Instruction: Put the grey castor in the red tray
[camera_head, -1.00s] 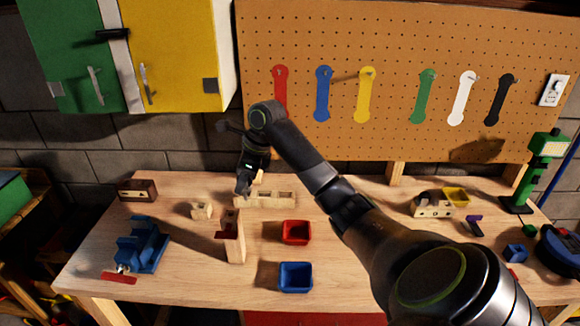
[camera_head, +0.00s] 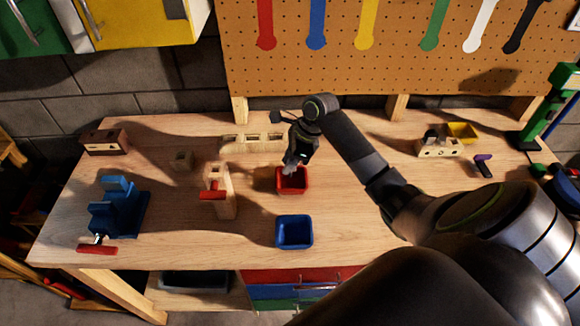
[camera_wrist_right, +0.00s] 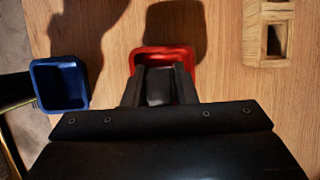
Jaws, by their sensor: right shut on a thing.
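The red tray (camera_head: 293,188) is a small open box on the workbench, behind the blue tray. My right gripper (camera_head: 290,168) points down at the red tray, at its back-left part. It is shut on a small grey thing, which looks like the grey castor (camera_head: 288,172), mostly hidden by the fingers. In the right wrist view the fingers (camera_wrist_right: 159,88) enclose something dark grey. The red tray's rim (camera_wrist_right: 163,53) shows beyond them. I cannot tell whether the castor touches the tray. My left gripper is not in view.
The blue tray (camera_head: 294,232) stands in front of the red one. A wooden upright with a red part (camera_head: 220,190) stands left of it. A wooden block with openings (camera_head: 252,143) lies behind. A blue vise (camera_head: 118,207) is far left. Bench right of the trays is partly under my arm.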

